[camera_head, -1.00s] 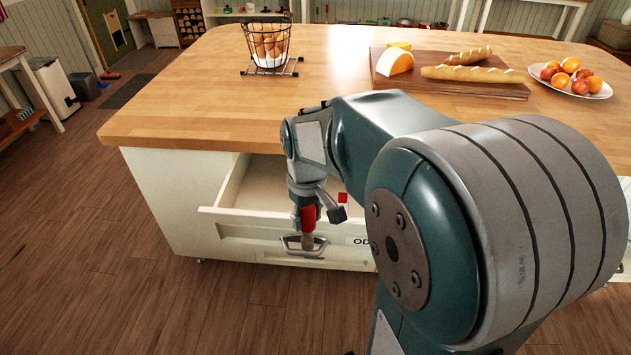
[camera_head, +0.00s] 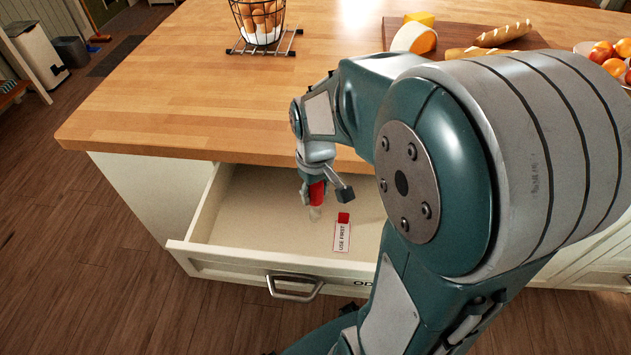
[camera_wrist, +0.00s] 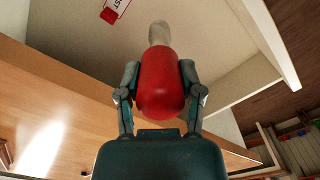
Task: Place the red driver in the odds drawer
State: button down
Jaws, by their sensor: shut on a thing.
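The red driver (camera_head: 317,193) has a red handle and a pale lower end. My gripper (camera_head: 318,182) is shut on its handle and holds it roughly upright, pale end down, over the open odds drawer (camera_head: 215,262). In the wrist view the red handle (camera_wrist: 161,85) sits between the two fingers of my gripper (camera_wrist: 160,88), and the pale end points away into the drawer. I cannot tell whether the tip touches the drawer floor.
A card reading "USE FIRST" (camera_head: 342,234) with a red part lies on the drawer floor, right of the driver. The drawer floor to the left is bare. The wooden counter (camera_head: 190,100) overhangs the drawer's back. An egg basket (camera_head: 258,20) stands on it.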

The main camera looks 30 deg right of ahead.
jog(key=w+a+f, duration=0.2)
jog(key=w+f, duration=0.2)
jog(key=w+a+f, duration=0.3)
jog(key=w+f, duration=0.1)
jog(key=f, duration=0.1)
jog(key=w+a+f, duration=0.2)
jog(key=w+f, duration=0.2)
jog(key=shift+a+f, duration=0.3)
jog(key=shift+a, duration=0.1)
jog(key=shift+c, duration=1.2)
grip_release()
jog(key=shift+a, duration=0.2)
jog(key=shift+d, duration=0.1)
